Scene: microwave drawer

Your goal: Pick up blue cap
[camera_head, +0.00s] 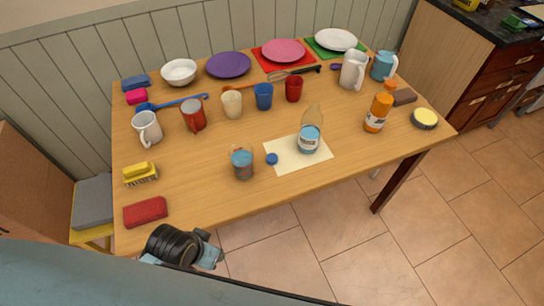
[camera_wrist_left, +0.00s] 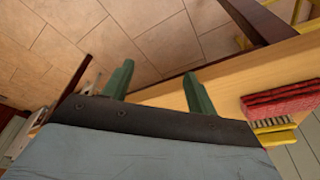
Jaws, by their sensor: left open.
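The small blue cap (camera_head: 272,159) lies on the left part of a cream sheet (camera_head: 290,163) near the front of the wooden table. A clear bottle with a blue and white label (camera_head: 309,138) stands upright on the same sheet, right of the cap. In the left wrist view my left gripper (camera_wrist_left: 158,82) is open and empty, its two green fingers apart beside the table edge, over the floor. In the head view part of my left arm shows at the bottom left, in front of the table; its fingers are not clear there. The cap is not in the wrist view.
A glass with blue contents (camera_head: 242,163) stands just left of the cap. A red sponge (camera_head: 146,212) and a yellow brush (camera_head: 141,174) lie at the left edge. Mugs, cups, plates and an orange bottle (camera_head: 378,112) stand farther back. The table's front middle is clear.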

